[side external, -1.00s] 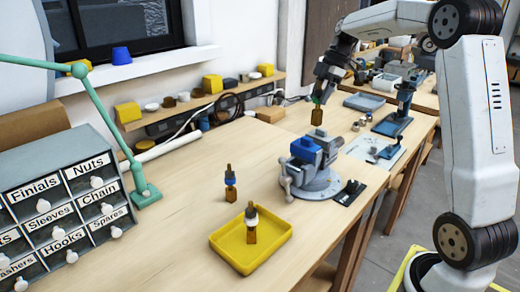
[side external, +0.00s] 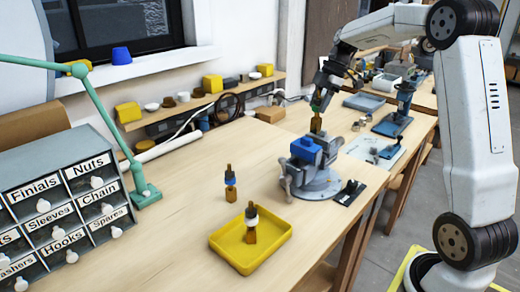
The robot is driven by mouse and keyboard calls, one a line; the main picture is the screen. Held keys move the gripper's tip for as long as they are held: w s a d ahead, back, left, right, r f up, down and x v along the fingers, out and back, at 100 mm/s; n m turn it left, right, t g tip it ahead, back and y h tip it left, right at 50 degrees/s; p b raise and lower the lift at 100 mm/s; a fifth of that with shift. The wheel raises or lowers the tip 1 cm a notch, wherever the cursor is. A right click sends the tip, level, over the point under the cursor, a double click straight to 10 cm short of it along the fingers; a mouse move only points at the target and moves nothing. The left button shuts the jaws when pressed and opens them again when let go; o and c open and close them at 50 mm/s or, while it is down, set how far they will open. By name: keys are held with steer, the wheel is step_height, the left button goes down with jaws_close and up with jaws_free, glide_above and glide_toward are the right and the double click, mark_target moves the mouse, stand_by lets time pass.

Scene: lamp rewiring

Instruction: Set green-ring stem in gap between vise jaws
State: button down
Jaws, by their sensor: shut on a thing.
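My gripper (side external: 320,97) is shut on the green-ring stem (side external: 316,123), which hangs upright with its brass-brown lower end down. The stem is above and close to the vise (side external: 313,165), a grey vise with a blue block on its left side, standing on a round base. The stem's lower end appears just over the jaws; I cannot tell from this view whether it has entered the gap. A blue-ring stem (side external: 230,184) stands upright on the bench. A white-ring stem (side external: 251,224) stands in the yellow tray (side external: 276,245).
A black stand (side external: 350,192) lies just right of the vise. A labelled drawer cabinet (side external: 65,190) and a green lamp arm (side external: 108,120) are on the left. A shelf with small blocks and cups runs along the wall. The bench left of the vise is mostly clear.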

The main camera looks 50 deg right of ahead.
mark_target(320, 121)
steer(key=shift+f, duration=3.45)
steer(key=shift+f, duration=0.45)
steer(key=shift+c, duration=0.7)
jaws_free()
steer(key=shift+v, duration=3.9)
steer(key=shift+r, duration=0.15)
steer(key=w+a+v, duration=0.1)
steer(key=v, duration=0.7)
steer(key=shift+s+r, duration=0.35)
steer(key=shift+r, duration=0.1)
